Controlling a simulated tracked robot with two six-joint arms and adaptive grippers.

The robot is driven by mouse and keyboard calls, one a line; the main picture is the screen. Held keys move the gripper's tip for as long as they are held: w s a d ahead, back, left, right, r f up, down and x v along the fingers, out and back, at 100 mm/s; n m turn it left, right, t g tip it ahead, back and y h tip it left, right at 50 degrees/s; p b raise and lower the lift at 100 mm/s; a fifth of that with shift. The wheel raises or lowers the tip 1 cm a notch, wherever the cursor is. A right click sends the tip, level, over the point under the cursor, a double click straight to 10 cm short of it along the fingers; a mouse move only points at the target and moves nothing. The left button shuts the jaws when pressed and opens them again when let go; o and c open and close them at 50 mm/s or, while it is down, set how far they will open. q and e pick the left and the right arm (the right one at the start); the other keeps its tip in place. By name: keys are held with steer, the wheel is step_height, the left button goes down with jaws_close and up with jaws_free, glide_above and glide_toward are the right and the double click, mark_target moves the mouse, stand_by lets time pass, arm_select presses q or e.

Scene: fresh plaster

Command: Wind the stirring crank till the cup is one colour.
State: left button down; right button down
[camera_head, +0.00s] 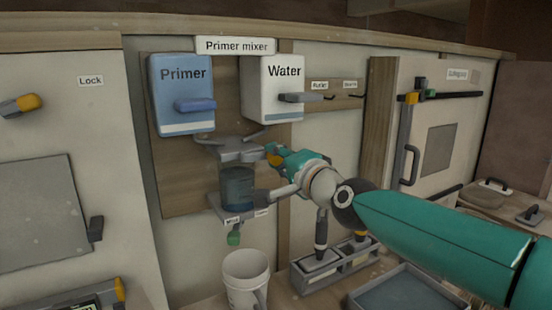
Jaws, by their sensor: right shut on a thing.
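The mixing cup (237,188) is a see-through vessel on a small shelf under the mixer. Its contents look dark blue-grey; whether they are one even colour is too small to tell. The grey crank mechanism (238,152) sits just above the cup, below the two tanks. My right gripper (277,158) reaches in from the right and is shut at the orange-yellow end of the stirring crank (272,149), just right of and above the cup. The fingers hide part of the crank. My left gripper is not in view.
The blue Primer tank (180,110) and white Water tank (274,108) hang above, each with a lever. A white bucket (246,270) stands below the cup. A tool holder (318,270) and a shallow tray (405,292) lie to the right under my arm.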

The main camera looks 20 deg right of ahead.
steer(key=n+p, duration=0.1)
steer(key=r+n+p, duration=0.1)
steer(key=n, duration=0.1)
steer(key=r+n+p, duration=0.1)
steer(key=shift+a+n, duration=0.35)
steer(key=shift+n, duration=0.05)
steer(key=shift+s+a+r+n+p, duration=0.1)
steer(key=shift+s+a+n+p, duration=0.2)
steer(key=shift+a+n+p, duration=2.6)
steer(key=shift+s+d+r+n+p, duration=0.1)
steer(key=shift+s+n+p, duration=0.2)
steer(key=shift+n+p, duration=3.05)
steer(key=shift+s+a+r+n+p, duration=0.2)
steer(key=shift+a+n+p, duration=0.9)
steer(key=shift+n, duration=4.35)
steer(key=shift+s+a+f+b, duration=0.1)
steer(key=shift+a+f+b, duration=0.1)
steer(key=shift+a+b, duration=0.2)
steer(key=c, duration=0.9)
jaws_free()
steer(key=shift+d+r, duration=0.1)
steer(key=shift+d, duration=0.05)
steer(key=shift+r, duration=0.1)
